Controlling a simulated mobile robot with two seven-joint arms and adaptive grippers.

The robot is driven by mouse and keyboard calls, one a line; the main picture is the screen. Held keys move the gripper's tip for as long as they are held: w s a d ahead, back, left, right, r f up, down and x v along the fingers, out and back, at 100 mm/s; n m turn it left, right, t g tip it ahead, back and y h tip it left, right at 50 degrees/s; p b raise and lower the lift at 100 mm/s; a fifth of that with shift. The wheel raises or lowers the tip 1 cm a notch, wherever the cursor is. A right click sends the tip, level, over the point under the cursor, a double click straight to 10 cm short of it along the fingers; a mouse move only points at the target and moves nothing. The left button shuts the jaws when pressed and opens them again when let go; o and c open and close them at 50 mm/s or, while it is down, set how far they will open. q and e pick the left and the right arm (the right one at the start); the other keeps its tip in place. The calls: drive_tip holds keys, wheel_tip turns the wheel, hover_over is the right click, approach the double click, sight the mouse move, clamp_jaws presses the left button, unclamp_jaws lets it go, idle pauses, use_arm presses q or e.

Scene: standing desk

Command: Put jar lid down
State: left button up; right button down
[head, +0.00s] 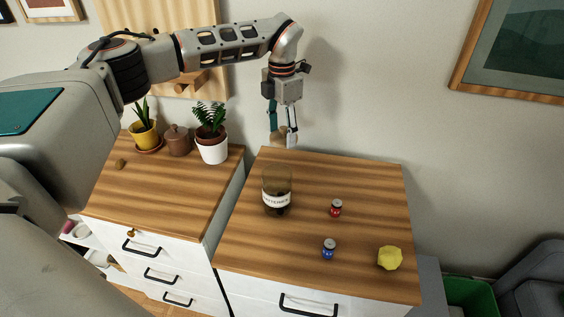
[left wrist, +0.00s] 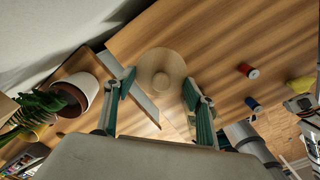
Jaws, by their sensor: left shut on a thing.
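My left gripper (head: 283,141) is shut on the round wooden jar lid (head: 276,136), near the back left corner of the right-hand cabinet top. The glass jar (head: 277,182) has a white label and dark contents. It stands upright on the right-hand cabinet, apart from the lid and in front of it.
A fern in a white pot (head: 213,151) stands on the left cabinet. The wall is close behind.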

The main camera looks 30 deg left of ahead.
use_arm(q)
wheel_tip(320, 180, down, 11)
drive_tip(key=shift+f, duration=0.1)
idle(0.4)
drive_tip(key=shift+f, duration=0.1)
drive_tip(key=o, duration=1.1)
wheel_tip(320, 180, up, 12)
drive_tip(key=shift+r, duration=0.15)
